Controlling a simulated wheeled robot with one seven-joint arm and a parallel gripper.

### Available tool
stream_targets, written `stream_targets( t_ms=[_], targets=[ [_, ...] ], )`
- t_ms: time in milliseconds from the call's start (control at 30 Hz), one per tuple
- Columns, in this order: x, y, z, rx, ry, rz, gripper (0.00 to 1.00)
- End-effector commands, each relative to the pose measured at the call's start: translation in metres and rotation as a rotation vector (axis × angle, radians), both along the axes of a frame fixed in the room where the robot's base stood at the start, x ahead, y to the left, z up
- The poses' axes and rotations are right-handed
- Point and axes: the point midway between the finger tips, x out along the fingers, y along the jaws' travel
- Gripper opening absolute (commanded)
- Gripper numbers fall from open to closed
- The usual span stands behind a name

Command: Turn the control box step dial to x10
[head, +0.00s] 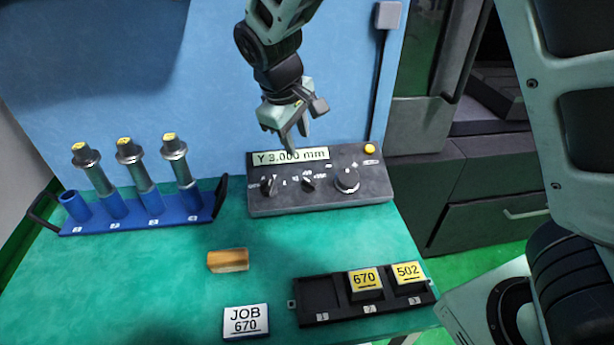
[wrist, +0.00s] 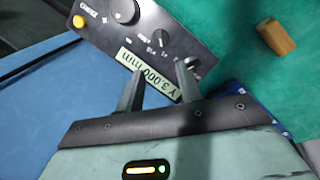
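The dark control box (head: 320,199) stands at the back of the green bench. Its lit display (head: 291,157) reads Y 3.000 mm. Below the display are a left dial (head: 268,186), a smaller middle dial (head: 308,184) and a large round knob (head: 347,180). The small labels around the dials are too blurred to tell which is the step dial or where it points. My gripper (head: 297,143) hangs above the box near the display. In the wrist view my gripper (wrist: 160,72) has its fingers apart and empty, near the middle dial (wrist: 162,38) and left dial (wrist: 193,63).
A yellow button (head: 370,149) sits at the box's back right corner. A blue rack (head: 140,222) with several electrodes stands left. A tan block (head: 228,261), a JOB 670 card (head: 246,321) and a black tray (head: 320,298) lie in front. A blue wall (head: 120,80) stands behind.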

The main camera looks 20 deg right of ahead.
Motion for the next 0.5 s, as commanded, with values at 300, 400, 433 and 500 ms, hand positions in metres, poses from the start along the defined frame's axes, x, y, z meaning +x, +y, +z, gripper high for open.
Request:
stream_targets(
  t_ms=[300, 400, 433, 500],
  targets=[
    [0.01, -0.017, -0.063, -0.004, 0.005, -0.005, 0.36],
    [0.014, -0.022, -0.083, -0.003, 0.005, -0.005, 0.36],
    [0.014, -0.024, -0.089, -0.004, 0.005, -0.005, 0.36],
    [0.017, -0.026, -0.103, -0.003, 0.006, -0.004, 0.36]
  ],
)
